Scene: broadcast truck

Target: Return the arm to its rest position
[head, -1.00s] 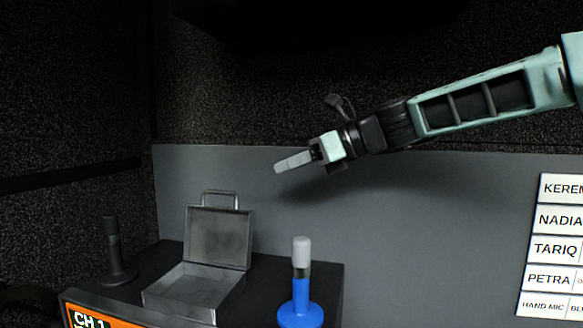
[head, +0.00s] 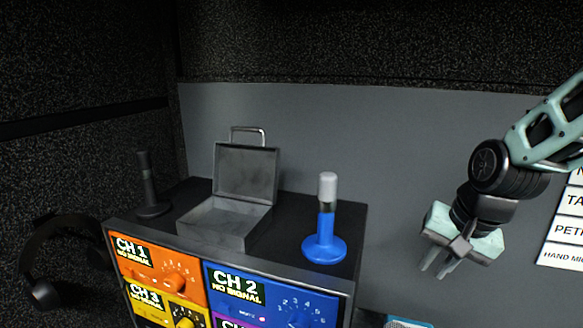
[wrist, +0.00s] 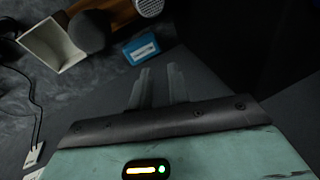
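My arm comes in from the right edge of the head view and bends downward. My gripper (head: 436,270) hangs to the right of the channel console, in front of the grey wall panel, fingers pointing down. In the wrist view the two fingers (wrist: 160,78) are a little apart with nothing between them. My gripper is empty and touches nothing that I can see.
On the console (head: 330,285) stand a blue stand with a white-topped microphone (head: 326,225), an open metal case (head: 230,215) and a black stand (head: 148,190). Headphones (head: 45,290) hang at left. The wrist view shows a white open bin (wrist: 50,45) and a blue box (wrist: 141,48).

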